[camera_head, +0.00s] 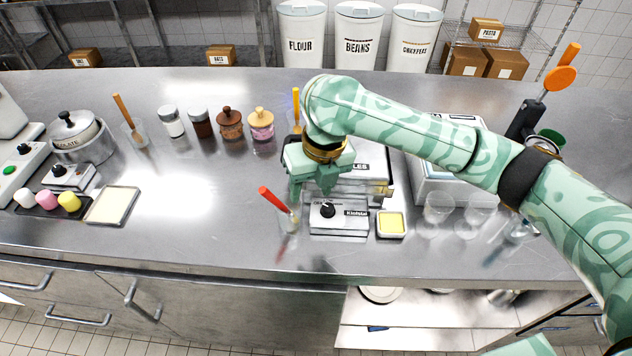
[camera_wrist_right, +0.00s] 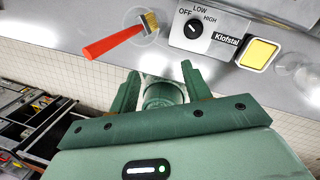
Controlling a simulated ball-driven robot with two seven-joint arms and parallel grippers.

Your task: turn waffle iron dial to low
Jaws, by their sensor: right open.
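The waffle iron (camera_head: 345,229) stands near the front edge of the counter, partly hidden behind my right arm. Its black dial (camera_head: 327,210) is on the front panel; it also shows in the right wrist view (camera_wrist_right: 194,29). The panel there reads OFF at the left, LOW at the top and HIGH at the right. The exact setting of the pointer is hard to read. My right gripper (camera_head: 318,188) is open and empty, above and behind the dial in the head view. Its fingers (camera_wrist_right: 160,76) are apart from the dial. My left gripper is not in view.
A red-handled brush (camera_head: 273,198) stands in a glass just left of the dial. A small yellow-filled dish (camera_head: 391,223) sits to its right, with clear glasses (camera_head: 437,209) beyond.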

